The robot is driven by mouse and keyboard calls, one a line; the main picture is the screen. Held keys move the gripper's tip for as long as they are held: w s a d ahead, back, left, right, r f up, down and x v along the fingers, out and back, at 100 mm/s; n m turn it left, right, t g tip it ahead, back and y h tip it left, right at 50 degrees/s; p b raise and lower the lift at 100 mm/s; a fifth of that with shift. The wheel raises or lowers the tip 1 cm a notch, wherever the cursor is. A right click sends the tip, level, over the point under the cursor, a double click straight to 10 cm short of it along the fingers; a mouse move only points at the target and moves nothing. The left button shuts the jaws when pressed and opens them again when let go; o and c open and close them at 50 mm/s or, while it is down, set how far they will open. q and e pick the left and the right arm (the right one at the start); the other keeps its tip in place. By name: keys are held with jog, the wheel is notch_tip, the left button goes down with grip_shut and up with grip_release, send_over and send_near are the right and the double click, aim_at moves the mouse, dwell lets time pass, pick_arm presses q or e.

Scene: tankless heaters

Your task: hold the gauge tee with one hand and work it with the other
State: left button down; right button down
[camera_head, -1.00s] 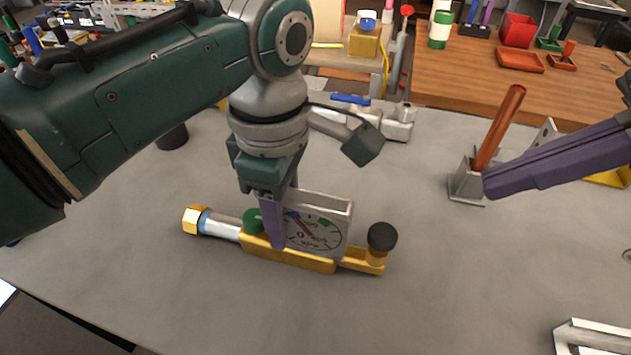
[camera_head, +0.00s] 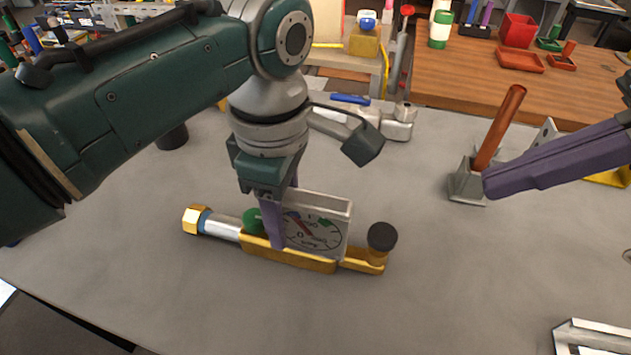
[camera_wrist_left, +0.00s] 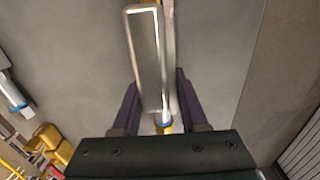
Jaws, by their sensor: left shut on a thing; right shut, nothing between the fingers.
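The gauge tee (camera_head: 290,257) lies on the grey bench. It has a brass body, a silver-framed dial (camera_head: 318,232), a black knob (camera_head: 382,237) at its right end, a green knob (camera_head: 252,221), and a silver pipe with a blue ring and brass hex nut (camera_head: 193,219) at its left end. My left gripper (camera_head: 276,232) points down and is shut on the gauge tee beside the dial. In the left wrist view, its purple fingers (camera_wrist_left: 157,105) stand on either side of the framed gauge. My right gripper (camera_head: 488,187) is shut and empty, well to the right of the tee.
A copper-coloured rod (camera_head: 500,125) stands tilted in a grey holder (camera_head: 466,187) close to the right gripper. A silver valve fitting with a blue handle (camera_head: 351,99) lies behind the tee. A white-framed part (camera_head: 595,335) is at front right. Bench in front is clear.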

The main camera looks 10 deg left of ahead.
dwell(0.9)
pick_arm(q)
jog(key=shift+c, duration=1.8)
grip_release()
